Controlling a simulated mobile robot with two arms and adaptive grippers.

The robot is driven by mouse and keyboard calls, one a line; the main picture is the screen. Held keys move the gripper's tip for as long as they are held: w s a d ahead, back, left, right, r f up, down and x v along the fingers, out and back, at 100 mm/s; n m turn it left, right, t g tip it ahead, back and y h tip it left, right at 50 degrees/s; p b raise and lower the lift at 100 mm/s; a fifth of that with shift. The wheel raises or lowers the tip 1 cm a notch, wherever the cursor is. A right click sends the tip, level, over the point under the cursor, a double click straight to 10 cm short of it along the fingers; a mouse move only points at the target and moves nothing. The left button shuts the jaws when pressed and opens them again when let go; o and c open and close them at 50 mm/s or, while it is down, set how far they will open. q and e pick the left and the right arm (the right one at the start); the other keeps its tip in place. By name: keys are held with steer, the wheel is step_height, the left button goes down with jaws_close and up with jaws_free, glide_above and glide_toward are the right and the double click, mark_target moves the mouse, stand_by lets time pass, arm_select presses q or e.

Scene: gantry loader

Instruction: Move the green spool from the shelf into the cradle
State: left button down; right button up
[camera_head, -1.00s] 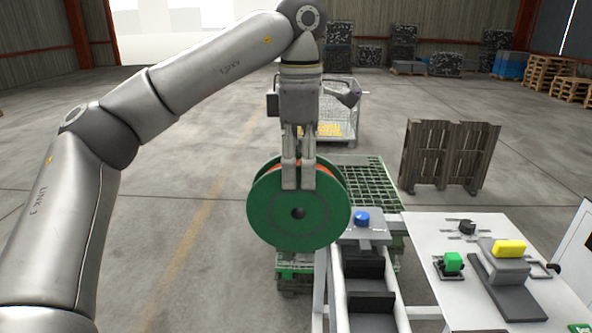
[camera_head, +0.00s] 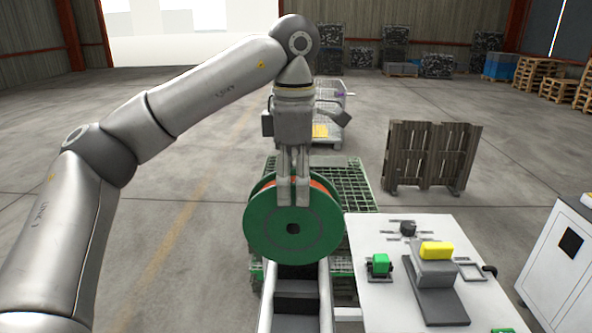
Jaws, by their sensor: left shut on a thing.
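The green spool (camera_head: 265,236) has green round flanges, a dark centre hole and an orange-red winding showing at its top edge. My left gripper (camera_head: 293,192) is shut on the top of the spool and holds it upright, flange facing me. The spool hangs in front of or above a pale-railed frame with dark blocks between its rails (camera_head: 325,294). This frame may be the cradle; the spool hides its far part, and I cannot tell whether they touch. My right gripper is not in view. I cannot make out the shelf for certain.
Right of the frame is a white table (camera_head: 395,300) with a yellow-topped grey device (camera_head: 436,252), a green block (camera_head: 379,262) and a dark knob (camera_head: 408,228). A green mesh platform (camera_head: 345,183) lies behind the spool. A wooden pallet (camera_head: 430,157) stands further back. Open floor is at left.

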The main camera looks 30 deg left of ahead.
mark_target(298, 228)
arm_select(q)
steer(key=f, duration=0.2)
steer(key=f+b, duration=0.1)
steer(key=f, duration=0.2)
steer(key=f+b, duration=0.1)
steer(key=f, duration=0.1)
steer(key=shift+w+d+f, duration=0.1)
steer(key=shift+d+f, duration=0.2)
steer(key=shift+d, duration=0.05)
steer(key=shift+f+b, duration=0.4)
steer(key=shift+f, duration=0.2)
steer(key=shift+f+b, duration=0.3)
steer(key=shift+f, duration=0.2)
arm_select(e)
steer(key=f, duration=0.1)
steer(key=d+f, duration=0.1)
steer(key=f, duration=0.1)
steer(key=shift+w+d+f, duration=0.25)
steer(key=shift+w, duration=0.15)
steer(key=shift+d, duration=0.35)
arm_select(q)
steer(key=c, duration=0.6)
jaws_free()
steer(key=shift+c, duration=0.2)
steer(key=shift+o, duration=0.5)
